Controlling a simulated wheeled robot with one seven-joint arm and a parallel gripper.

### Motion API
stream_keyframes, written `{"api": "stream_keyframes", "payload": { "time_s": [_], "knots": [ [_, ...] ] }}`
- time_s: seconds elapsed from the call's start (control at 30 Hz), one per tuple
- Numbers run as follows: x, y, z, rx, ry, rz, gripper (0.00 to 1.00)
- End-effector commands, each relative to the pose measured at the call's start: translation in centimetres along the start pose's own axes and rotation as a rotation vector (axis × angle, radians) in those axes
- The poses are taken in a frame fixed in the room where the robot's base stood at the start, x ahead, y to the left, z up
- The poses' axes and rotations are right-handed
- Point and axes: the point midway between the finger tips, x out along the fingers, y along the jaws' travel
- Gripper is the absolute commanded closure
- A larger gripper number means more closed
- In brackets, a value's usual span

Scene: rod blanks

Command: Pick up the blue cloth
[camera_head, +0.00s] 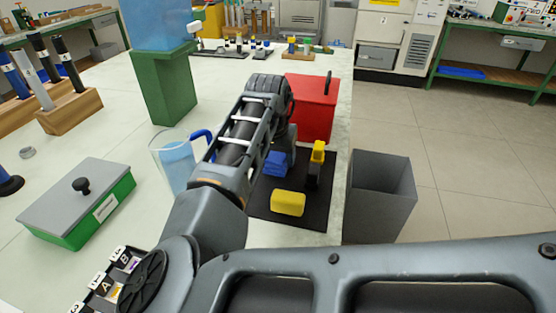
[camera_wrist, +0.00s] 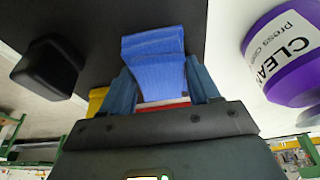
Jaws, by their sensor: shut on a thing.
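The blue cloth (camera_head: 276,163) is a folded bundle over the black mat (camera_head: 300,218), partly hidden by my arm in the head view. In the wrist view the cloth (camera_wrist: 155,60) sits between the two fingers of my gripper (camera_wrist: 163,86), which is shut on it. The cloth's far end sticks out past the fingertips. In the head view the fingers are mostly hidden behind my wrist. I cannot tell whether the cloth still touches the mat.
A yellow sponge (camera_head: 288,203) and a yellow-topped black item (camera_head: 316,165) are close by on the mat. A red box (camera_head: 318,105) stands behind, a clear blue-handled jug (camera_head: 171,163) left. A grey bin (camera_head: 382,195) is right of the table. A purple container (camera_wrist: 283,55) shows in the wrist view.

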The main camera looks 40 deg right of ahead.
Motion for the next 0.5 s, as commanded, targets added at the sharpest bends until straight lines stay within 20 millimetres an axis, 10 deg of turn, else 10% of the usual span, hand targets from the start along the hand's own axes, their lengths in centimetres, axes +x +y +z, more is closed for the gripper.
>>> {"api": "stream_keyframes", "payload": {
  "time_s": [0.5],
  "knots": [
    [-2.3, 0.0, -0.8, 0.001, 0.003, -0.001, 0.69]
  ]
}}
